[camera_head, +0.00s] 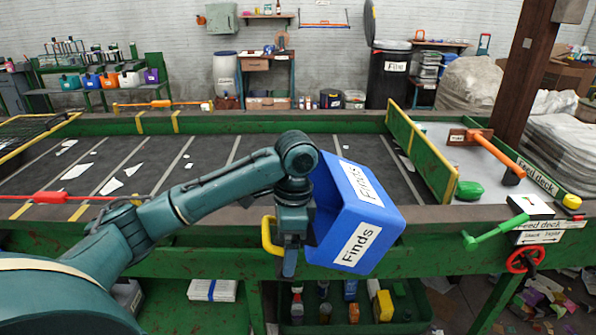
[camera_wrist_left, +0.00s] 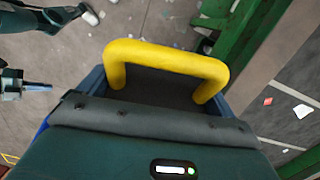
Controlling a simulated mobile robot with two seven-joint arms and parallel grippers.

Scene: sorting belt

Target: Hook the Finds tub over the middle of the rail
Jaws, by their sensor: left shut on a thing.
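The blue Finds tub (camera_head: 332,225) has white "Finds" labels on two faces. It hangs tilted in front of the sorting belt's green front rail (camera_head: 470,262), near the middle of the picture, and hides part of it. My left gripper (camera_head: 290,255) is shut on the tub at its left side. A yellow loop handle (camera_head: 267,236) sticks out left of the gripper; it also shows in the left wrist view (camera_wrist_left: 165,58). The exact grip point is hidden behind my wrist. I cannot tell whether the tub touches the rail.
The dark belt (camera_head: 240,180) carries white scraps. A green lever (camera_head: 495,235) and red handwheel (camera_head: 525,260) stick out at front right. Bottles stand in a crate below.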

